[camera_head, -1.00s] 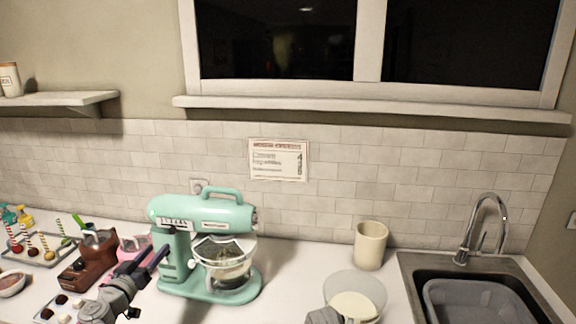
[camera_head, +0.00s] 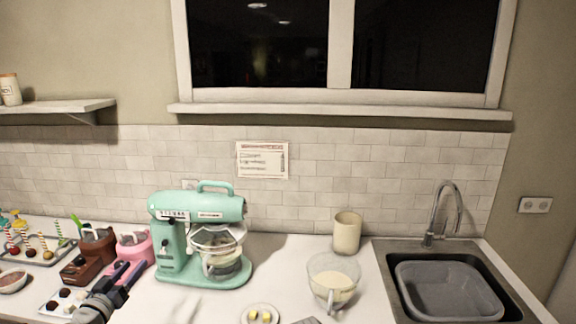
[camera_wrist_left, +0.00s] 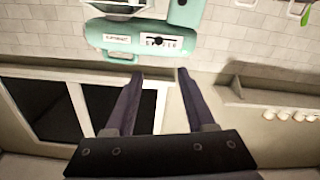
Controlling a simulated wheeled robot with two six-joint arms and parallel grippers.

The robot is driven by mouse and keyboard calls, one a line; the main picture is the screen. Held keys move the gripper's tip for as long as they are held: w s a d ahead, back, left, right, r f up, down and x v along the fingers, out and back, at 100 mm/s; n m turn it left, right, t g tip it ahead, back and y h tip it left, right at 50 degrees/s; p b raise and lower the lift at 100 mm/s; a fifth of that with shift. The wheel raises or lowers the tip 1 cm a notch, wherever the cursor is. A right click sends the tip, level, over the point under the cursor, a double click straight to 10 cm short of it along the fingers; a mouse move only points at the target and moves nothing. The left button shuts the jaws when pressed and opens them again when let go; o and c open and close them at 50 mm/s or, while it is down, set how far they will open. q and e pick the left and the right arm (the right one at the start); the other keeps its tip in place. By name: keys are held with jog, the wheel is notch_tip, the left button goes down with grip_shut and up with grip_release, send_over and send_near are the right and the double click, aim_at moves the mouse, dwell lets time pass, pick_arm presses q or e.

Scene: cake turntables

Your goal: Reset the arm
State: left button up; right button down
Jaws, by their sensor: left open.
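My left gripper (camera_head: 131,270) is low at the left of the head view, above the counter. It is in front of the pink appliance and left of the mint stand mixer (camera_head: 202,240). Its two dark fingers are apart with nothing between them. In the left wrist view the open fingers (camera_wrist_left: 160,75) point toward the mixer (camera_wrist_left: 140,38), which appears upside down and apart from them. My right gripper cannot be made out. A small grey shape at the bottom edge of the head view is cut off and unclear.
A glass bowl of cream (camera_head: 333,284), a beige canister (camera_head: 347,232) and a plate of yellow pieces (camera_head: 249,313) stand on the counter. The sink (camera_head: 388,270) is at right. Brown (camera_head: 84,262) and pink (camera_head: 147,248) appliances and a cake-pop tray (camera_head: 20,262) are left.

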pick_arm(q)
jog(key=s+d+f+m+g+h, duration=0.2)
jog(key=d+f+g, duration=0.25)
jog(key=d, duration=0.55)
jog(key=s+d+f+m+g+h, duration=0.1)
jog(key=d+f+m+g+h, duration=0.3)
jog(key=d, duration=0.6)
jog(key=s+d+f+g, duration=0.25)
jog(key=d+f, duration=0.35)
jog(key=d, duration=0.4)
jog(key=s+d+f+g+y, duration=0.2)
jog(key=s+f+g+y, duration=0.1)
jog(key=s, duration=0.3)
jog(key=s+d+f+g+y, duration=0.3)
jog(key=s+f+g+y, duration=0.1)
jog(key=s, duration=0.3)
jog(key=shift+f+n+y, duration=0.2)
jog(key=shift+n+y, duration=0.2)
jog(key=shift+y, duration=0.4)
